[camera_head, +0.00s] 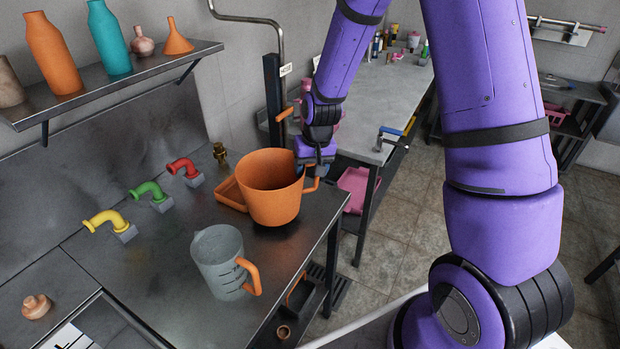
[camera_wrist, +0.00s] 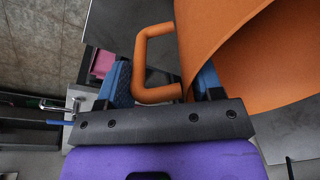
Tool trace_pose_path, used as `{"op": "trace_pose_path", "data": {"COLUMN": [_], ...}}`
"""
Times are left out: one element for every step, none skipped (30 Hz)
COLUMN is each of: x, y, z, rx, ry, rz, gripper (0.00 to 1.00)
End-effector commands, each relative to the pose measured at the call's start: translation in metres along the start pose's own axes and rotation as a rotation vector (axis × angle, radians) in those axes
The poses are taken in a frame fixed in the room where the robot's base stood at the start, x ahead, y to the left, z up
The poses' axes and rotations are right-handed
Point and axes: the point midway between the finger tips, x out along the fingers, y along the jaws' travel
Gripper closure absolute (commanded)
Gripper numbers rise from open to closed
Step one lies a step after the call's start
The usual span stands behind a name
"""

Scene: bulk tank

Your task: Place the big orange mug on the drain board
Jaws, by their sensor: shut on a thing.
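The big orange mug (camera_head: 268,192) is upright over the steel counter at the centre of the head view. A dark shadow shows under its base; I cannot tell whether it touches the counter. My gripper (camera_head: 311,172) is at the mug's right side, shut on its handle. In the wrist view the mug's wall (camera_wrist: 215,45) fills the upper right, and the handle (camera_wrist: 155,62) lies between the blue fingers of my gripper (camera_wrist: 162,84). The steel counter (camera_head: 165,262) has no clearly marked drain board; I cannot tell which part that is.
A grey measuring jug (camera_head: 222,262) with an orange handle stands in front of the mug. Yellow (camera_head: 104,220), green (camera_head: 147,190) and red (camera_head: 183,167) taps line the back. A shelf (camera_head: 120,80) holds bottles. The counter's right edge is close.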

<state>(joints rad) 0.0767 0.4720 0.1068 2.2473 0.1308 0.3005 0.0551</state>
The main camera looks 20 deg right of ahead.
Motion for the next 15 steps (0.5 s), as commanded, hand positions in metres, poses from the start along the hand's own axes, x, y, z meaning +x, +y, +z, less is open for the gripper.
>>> {"op": "trace_pose_path", "data": {"x": [0.008,0.012,0.018,0.022,0.025,0.029,0.031,0.032,0.032,0.032,0.032,0.032,0.032,0.032,0.032], "y": [0.001,0.001,0.002,0.002,0.003,0.003,0.003,0.003,0.003,0.003,0.003,0.003,0.003,0.003,0.003], "z": [0.002,0.002,0.003,0.003,0.003,0.004,0.004,0.004,0.004,0.004,0.004,0.004,0.004,0.004,0.004], "rx": [0.001,0.001,0.001,0.001,0.001,0.001,0.0,0.0,0.0,0.0,0.0,0.0,0.0,0.0,0.0], "ry": [-0.005,-0.004,-0.005,-0.005,-0.004,-0.003,-0.003,-0.002,-0.001,-0.001,0.0,-0.001,-0.001,-0.001,-0.001], "rz": [0.0,0.0,0.0,0.0,0.0,0.0,0.0,0.0,0.0,0.0,0.0,0.0,0.0,0.0,0.0], "gripper": [1.0,1.0,1.0,1.0,1.0,1.0,1.0,1.0,1.0,1.0,1.0,1.0,1.0,1.0,1.0]}}
